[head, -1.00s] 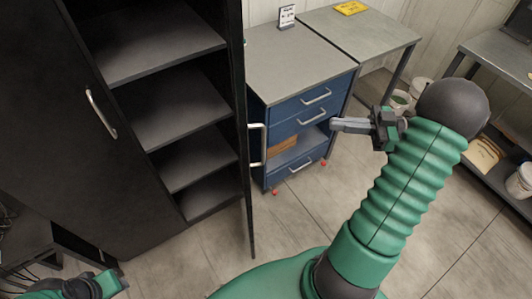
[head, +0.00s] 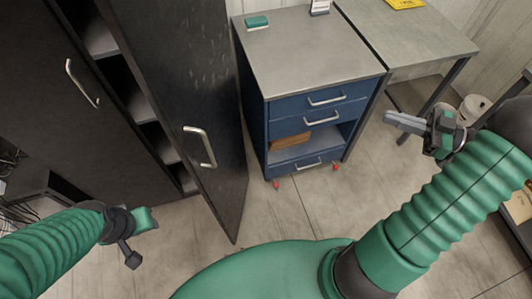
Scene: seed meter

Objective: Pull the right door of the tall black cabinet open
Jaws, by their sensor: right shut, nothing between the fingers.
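The tall black cabinet (head: 40,135) stands at the left of the head view. Its right door (head: 220,75) is ajar, angled out toward me, with its outer face and a silver bar handle (head: 200,147) showing. Part of the shelves (head: 143,105) shows in the gap to its left. My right gripper (head: 395,118) is shut and empty, well to the right of the handle and not touching the door. My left gripper (head: 138,240) is low at the left, below the door and apart from it; its fingers are too unclear to tell their opening.
A blue drawer cabinet (head: 300,50) stands right behind the open door, with a green block (head: 257,22) on top. A grey table (head: 410,40) adjoins it. The floor (head: 300,215) in front is clear. The cabinet's left door handle (head: 82,83) is at the left.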

